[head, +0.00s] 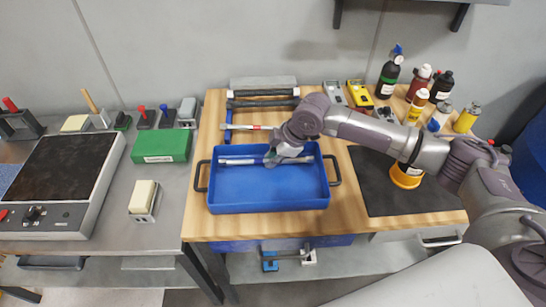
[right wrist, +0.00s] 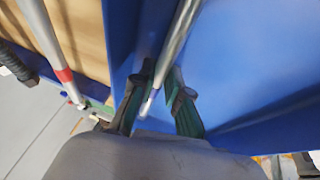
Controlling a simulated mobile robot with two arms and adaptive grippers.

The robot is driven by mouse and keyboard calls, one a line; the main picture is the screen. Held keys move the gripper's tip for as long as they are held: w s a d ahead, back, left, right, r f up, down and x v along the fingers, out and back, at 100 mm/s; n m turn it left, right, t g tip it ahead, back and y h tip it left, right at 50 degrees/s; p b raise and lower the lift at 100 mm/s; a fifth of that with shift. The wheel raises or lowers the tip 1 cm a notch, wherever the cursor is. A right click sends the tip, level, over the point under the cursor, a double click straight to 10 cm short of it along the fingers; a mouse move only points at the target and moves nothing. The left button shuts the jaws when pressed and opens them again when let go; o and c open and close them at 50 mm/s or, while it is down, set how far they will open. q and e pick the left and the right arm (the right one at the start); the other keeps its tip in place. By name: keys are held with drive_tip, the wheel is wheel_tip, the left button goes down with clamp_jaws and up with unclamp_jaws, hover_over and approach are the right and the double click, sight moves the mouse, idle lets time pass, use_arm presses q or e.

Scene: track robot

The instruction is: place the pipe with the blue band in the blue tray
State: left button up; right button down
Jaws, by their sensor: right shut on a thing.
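The blue tray (head: 268,207) sits on the wooden bench top, with a black handle at each end. A silver pipe (head: 240,161) lies along the inside of its back wall. In the right wrist view the silver pipe (right wrist: 181,32) runs between the two fingers (right wrist: 162,72), beside the blue wall. Another pipe with a red band (head: 246,127) lies behind the tray. My left gripper is not in view.
Dark bars (head: 263,102) lie behind the tray. Several bottles (head: 390,76) stand at the back right. A black mat (head: 385,195) is right of the tray. A green box (head: 161,146) and a hot plate (head: 66,167) stand left. The tray's front floor is clear.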

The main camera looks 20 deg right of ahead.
drive_tip(key=c, duration=1.2)
unclamp_jaws()
drive_tip(key=shift+s+f, duration=0.45)
drive_tip(key=shift+f, duration=0.3)
drive_tip(key=shift+o, duration=0.2)
drive_tip(key=shift+w+f, duration=0.15)
drive_tip(key=shift+w, duration=0.05)
drive_tip(key=shift+r, duration=0.35)
drive_tip(key=v, duration=1.3)
drive_tip(key=shift+w, duration=0.4)
drive_tip(key=shift+a+r, duration=0.1)
drive_tip(key=shift+a, duration=0.05)
